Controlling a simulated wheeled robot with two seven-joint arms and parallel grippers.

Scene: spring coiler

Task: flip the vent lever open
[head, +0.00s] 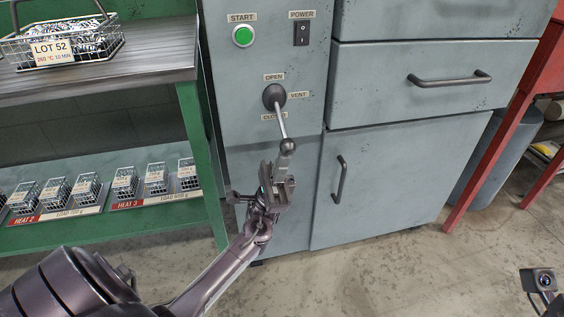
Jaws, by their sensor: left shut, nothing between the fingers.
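The vent lever (281,122) is on the front of the grey-green cabinet, between an OPEN label (274,77) above and a CLOSED label (275,117) below. It has a dark round hub, a thin metal rod and a dark ball knob (288,146), and it points down and slightly right. My left gripper (279,177) is shut and empty just below the knob. I cannot tell whether it touches the knob. At the lower right edge a small part with a camera lens shows; my right gripper's fingers are not seen.
A green START button (243,36) and a black POWER switch (302,33) sit above the lever. A drawer (430,80) and a door handle (339,179) are to the right. A green shelf unit (203,150) with wire baskets stands left, and a blue-grey bin (492,165) right.

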